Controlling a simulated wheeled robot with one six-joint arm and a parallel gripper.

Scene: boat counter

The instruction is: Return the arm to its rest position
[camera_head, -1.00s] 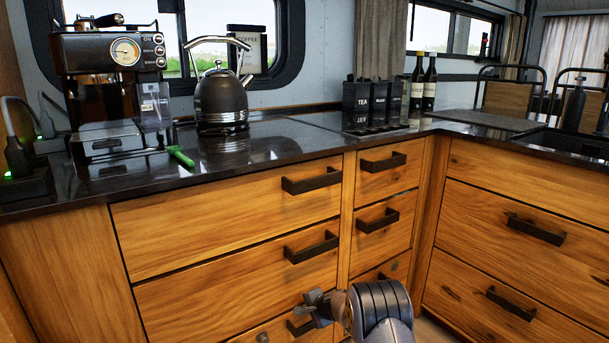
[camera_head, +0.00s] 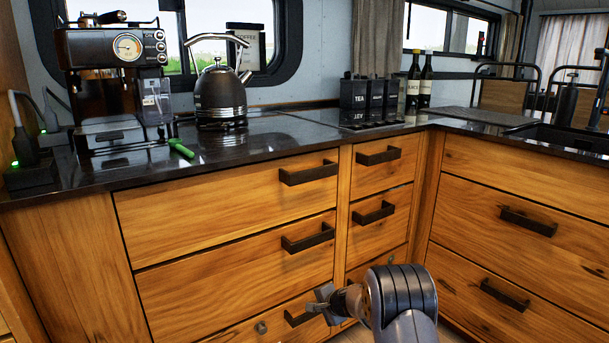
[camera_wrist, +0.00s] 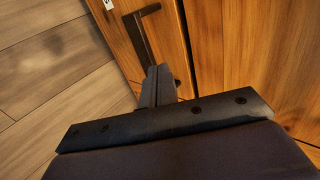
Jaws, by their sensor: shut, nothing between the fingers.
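My gripper (camera_head: 322,300) is low in front of the wooden drawer fronts in the head view, beneath the counter edge, at the end of my dark, ribbed arm. In the wrist view the two fingers of my gripper (camera_wrist: 157,80) are together, with nothing between them. They point towards a dark drawer handle (camera_wrist: 140,35); whether they touch it I cannot tell. The lower part of my arm is cut off by the frame.
The drawers have protruding black handles (camera_head: 308,237). Wooden floor (camera_wrist: 50,70) lies left in the wrist view.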

